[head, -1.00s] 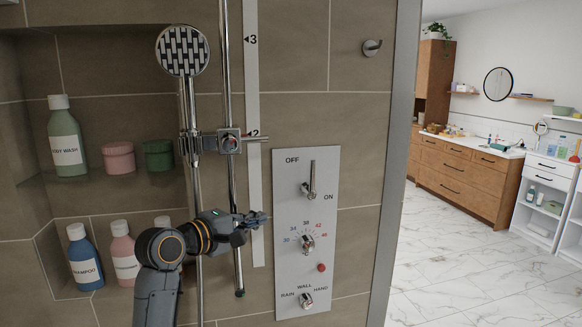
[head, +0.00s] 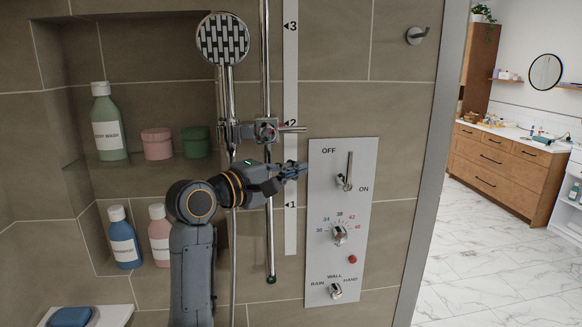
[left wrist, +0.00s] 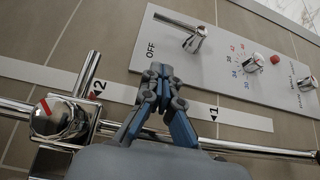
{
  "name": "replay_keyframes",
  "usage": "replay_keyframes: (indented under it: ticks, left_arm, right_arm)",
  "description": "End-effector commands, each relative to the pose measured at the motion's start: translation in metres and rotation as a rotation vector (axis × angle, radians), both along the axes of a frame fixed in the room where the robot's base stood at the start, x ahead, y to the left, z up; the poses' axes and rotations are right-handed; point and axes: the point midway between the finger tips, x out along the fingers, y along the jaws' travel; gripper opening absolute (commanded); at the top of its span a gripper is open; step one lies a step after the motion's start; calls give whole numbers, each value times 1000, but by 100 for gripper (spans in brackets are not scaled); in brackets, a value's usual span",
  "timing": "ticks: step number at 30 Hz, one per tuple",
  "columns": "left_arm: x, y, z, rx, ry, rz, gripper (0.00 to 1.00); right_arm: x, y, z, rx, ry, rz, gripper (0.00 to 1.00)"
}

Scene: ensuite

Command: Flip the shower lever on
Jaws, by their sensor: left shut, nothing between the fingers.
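The shower lever (head: 349,168) is a chrome handle on a pale control panel (head: 325,260). It stands upright, with OFF printed to its upper left and ON to its lower right. In the left wrist view the lever (left wrist: 178,24) shows beyond my fingertips. My left gripper (head: 300,168) is shut and empty, its tips by the panel's left edge at about the lever's height. The left wrist view shows its fingers (left wrist: 158,72) together, apart from the lever. My right gripper is not in view.
A chrome riser rail (head: 267,85) with a hand shower (head: 223,38) and slider bracket (head: 266,130) stands left of the panel, close to my left arm. A temperature dial (head: 340,234) and a mode knob (head: 336,291) sit below the lever. Bottles and jars fill wall niches at left.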

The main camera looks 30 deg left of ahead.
Motion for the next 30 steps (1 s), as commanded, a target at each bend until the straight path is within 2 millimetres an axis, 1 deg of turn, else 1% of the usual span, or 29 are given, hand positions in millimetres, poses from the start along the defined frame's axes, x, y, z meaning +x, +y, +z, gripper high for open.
replay_keyframes:
  ticks: [1, 6, 8, 9, 12, 17, 30]
  left_arm:
    - [11, -6, 3, -3, 4, -4, 0]
    - [45, -19, 4, -2, 2, -2, 0]
    - [56, -24, 3, -2, 2, -2, 0]
    - [58, -31, 3, 0, 2, -4, 0]
    - [63, -45, 2, -1, 1, -3, 0]
    - [68, -57, 1, 0, 0, -1, 0]
    - [69, -59, -1, 1, 1, 0, 0]
  right_arm:
    - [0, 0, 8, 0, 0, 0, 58]
    - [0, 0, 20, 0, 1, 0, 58]
    - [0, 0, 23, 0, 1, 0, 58]
    - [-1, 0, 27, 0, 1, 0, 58]
    - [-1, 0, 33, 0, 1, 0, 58]
    - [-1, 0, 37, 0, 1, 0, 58]
    - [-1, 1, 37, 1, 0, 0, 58]
